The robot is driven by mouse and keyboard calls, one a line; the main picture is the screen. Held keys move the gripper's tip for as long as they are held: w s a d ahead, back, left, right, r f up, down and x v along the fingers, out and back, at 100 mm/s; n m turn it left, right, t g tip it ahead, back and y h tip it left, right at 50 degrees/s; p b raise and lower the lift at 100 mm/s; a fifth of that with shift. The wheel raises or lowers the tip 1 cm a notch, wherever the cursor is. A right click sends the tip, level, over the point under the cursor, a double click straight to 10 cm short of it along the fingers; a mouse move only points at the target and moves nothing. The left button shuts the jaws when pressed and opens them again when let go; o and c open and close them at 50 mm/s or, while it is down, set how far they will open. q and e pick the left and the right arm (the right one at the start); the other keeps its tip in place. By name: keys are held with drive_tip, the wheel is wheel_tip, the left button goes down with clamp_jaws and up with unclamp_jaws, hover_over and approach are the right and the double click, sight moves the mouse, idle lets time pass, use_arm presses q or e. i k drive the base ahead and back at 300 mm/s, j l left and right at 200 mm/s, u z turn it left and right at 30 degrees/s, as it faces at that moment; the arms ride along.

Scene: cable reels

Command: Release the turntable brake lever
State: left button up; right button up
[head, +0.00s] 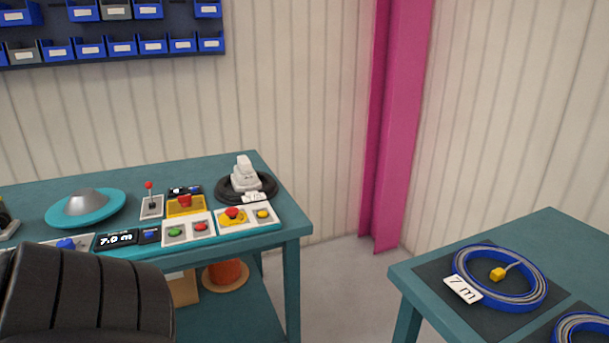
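The turntable (86,208) is a teal disc with a grey cone in its middle, on the teal workbench (228,168) at the left. To its right a small lever with a red knob (149,186) stands upright on a white plate (152,208). I cannot read a label on it, so I cannot tell for sure that it is the brake lever. No fingertips of my left or right gripper show. A dark ribbed shape at the bottom left hides part of the bench's front.
Beside the lever are a red control on a yellow box (185,204), button panels (188,230) and a display (117,238) reading 7.0 m. A black coil (230,190) with a white object lies behind. A second table (548,226) at right holds blue cable coils (500,278). Floor shows between tables.

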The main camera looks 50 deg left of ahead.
sight(148, 185)
drive_tip(key=u, duration=2.55)
drive_tip(key=i+u, duration=0.1)
drive_tip(key=i+l, duration=0.15)
drive_tip(key=i, duration=0.4)
drive_tip(key=i+l, duration=0.15)
drive_tip(key=i, duration=0.45)
drive_tip(key=u, duration=1.6)
drive_tip(key=i+l, duration=0.1)
